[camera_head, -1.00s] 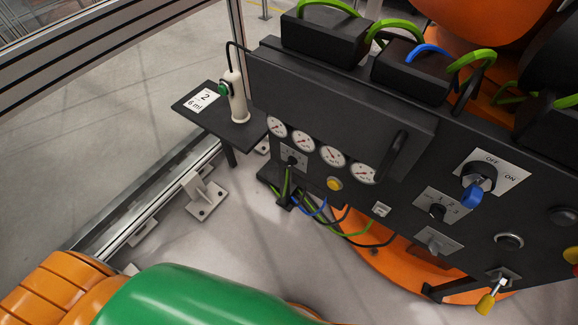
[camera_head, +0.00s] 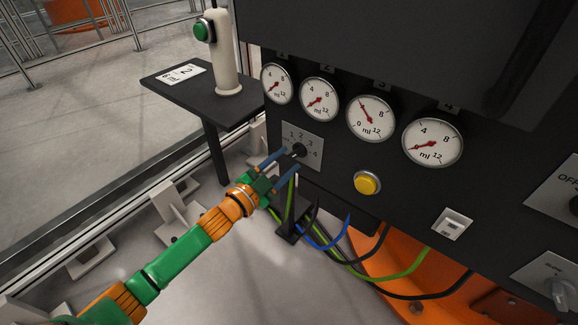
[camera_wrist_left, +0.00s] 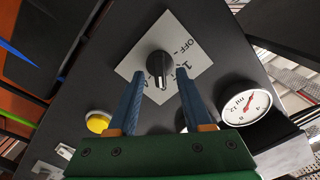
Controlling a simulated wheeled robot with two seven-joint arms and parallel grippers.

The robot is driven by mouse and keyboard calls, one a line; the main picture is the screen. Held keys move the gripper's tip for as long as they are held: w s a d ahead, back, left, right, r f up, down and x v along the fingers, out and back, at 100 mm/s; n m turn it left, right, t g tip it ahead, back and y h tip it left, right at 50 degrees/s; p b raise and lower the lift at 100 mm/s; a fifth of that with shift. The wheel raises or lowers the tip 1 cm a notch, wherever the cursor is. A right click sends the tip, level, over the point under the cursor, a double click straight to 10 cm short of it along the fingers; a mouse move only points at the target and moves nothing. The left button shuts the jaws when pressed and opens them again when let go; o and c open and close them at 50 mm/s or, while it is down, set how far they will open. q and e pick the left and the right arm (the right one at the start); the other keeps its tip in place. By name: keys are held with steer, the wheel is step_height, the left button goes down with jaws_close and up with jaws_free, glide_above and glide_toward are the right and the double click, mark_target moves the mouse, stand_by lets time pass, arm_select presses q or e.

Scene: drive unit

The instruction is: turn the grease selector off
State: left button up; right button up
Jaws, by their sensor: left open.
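The grease selector is a black rotary knob (camera_head: 299,151) on a light plate (camera_head: 313,163) marked 1 to 4, low on the dark panel under the gauges. In the left wrist view the knob (camera_wrist_left: 158,68) stands out from its plate (camera_wrist_left: 190,36), where OFF is readable at the upper right. Its white mark points down in that view, away from OFF. My left gripper (camera_head: 291,159) is open in front of the knob. In the wrist view its blue fingertips (camera_wrist_left: 160,76) lie either side of the knob, with gaps. Contact cannot be told.
Several round gauges (camera_head: 371,118) sit above, with a yellow button (camera_head: 367,183) to the right. Cables (camera_head: 340,243) hang below the selector.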

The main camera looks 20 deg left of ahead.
arm_select(q)
steer(key=shift+x, duration=0.9)
arm_select(e)
steer(key=shift+r, duration=0.75)
arm_select(q)
jaws_close()
